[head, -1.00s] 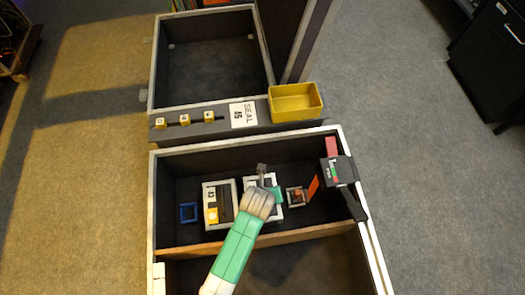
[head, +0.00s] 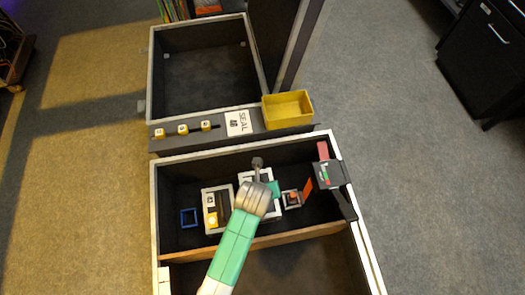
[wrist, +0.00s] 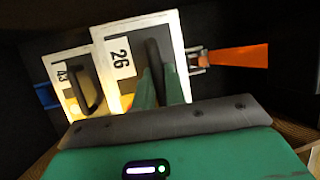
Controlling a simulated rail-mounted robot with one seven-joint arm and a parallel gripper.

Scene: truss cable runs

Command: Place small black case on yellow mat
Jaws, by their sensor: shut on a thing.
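My gripper (wrist: 161,88) has its two green fingers closed around the dark upright handle of a white-framed case marked 26 (wrist: 119,62). In the head view this case (head: 246,177) sits mostly behind my wrist, inside the open trunk's middle compartment. It looks nearer to me than its neighbour, but I cannot tell whether it is clear of the floor. I make out no separate small black case and no yellow mat. The only plainly yellow container is a tray (head: 288,111) on the ledge behind the compartment.
A white-framed case marked 43 (wrist: 67,73) stands just left, with a blue square frame (head: 189,217) beyond it. An orange flag piece (wrist: 238,57) is close on the right. A dark device (head: 332,173) sits on the right wall. A wooden divider (head: 300,236) crosses in front.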

